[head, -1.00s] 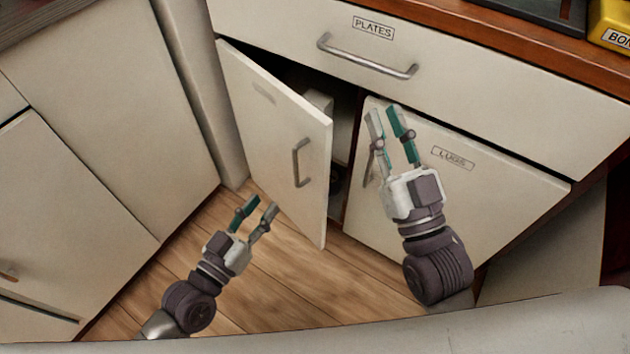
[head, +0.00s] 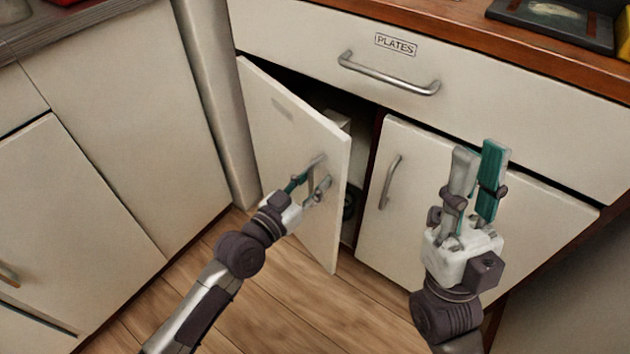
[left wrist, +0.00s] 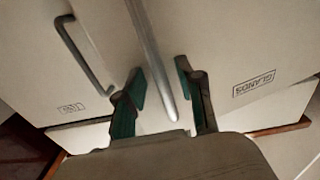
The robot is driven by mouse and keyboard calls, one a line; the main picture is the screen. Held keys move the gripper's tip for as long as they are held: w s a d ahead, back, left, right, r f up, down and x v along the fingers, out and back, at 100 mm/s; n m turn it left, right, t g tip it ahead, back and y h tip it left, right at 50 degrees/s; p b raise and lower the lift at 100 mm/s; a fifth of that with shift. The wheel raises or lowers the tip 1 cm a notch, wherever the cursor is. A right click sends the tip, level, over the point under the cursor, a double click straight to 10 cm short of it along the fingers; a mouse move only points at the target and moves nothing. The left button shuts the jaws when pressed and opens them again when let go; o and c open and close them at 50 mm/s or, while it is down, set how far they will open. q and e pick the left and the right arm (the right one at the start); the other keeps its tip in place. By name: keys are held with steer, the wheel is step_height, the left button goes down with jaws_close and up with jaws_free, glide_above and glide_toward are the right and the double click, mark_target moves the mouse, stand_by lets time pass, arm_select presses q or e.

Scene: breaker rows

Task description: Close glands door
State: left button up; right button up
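The glands door (head: 270,125) is the left cupboard door and stands ajar, swung out from the cabinet. Its label GLANDS (left wrist: 254,83) reads upside down in the left wrist view. My left gripper (head: 308,182) is at the door's handle (head: 317,172). In the left wrist view the bar handle (left wrist: 152,65) runs between its fingers (left wrist: 163,92), which stand apart on either side with gaps visible. My right gripper (head: 478,160) is open and empty, in front of the closed right door (head: 380,230).
The PLATES drawer (head: 300,38) above is shut. A grey post (head: 212,100) and another cabinet (head: 120,130) stand at the left. Wooden floor (head: 290,310) is free below. The cupboard's dark inside shows between the doors.

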arm_select(q)
steer(key=shift+w+d, duration=0.2)
steer(key=shift+w, duration=0.05)
jaws_close()
stand_by(0.3)
